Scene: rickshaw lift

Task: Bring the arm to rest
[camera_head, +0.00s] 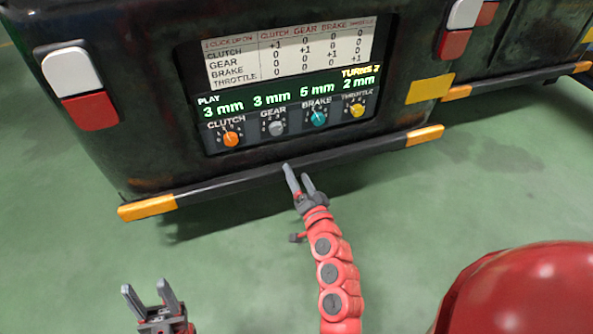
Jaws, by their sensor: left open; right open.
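My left gripper (147,291) is low at the left of the head view, fingers apart and pointing up, empty over the green floor. My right gripper (299,175) is open and empty, with its fingertips near the dark bumper bar (290,172) under the control panel. I cannot tell whether it touches the bar. My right arm (338,275) stretches up from the bottom edge. The panel has an orange clutch knob (230,139), a grey gear knob (276,128), a teal brake knob (319,118) and a yellow throttle knob (357,110). Both grippers are apart from the knobs.
The green display (290,98) reads 3 mm, 3 mm, 5 mm and 2 mm under a white table chart (290,50). The dark vehicle (130,150) fills the back, with white-and-red lamps (80,85) and orange bumper ends (148,208). The green floor (70,250) is clear at left.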

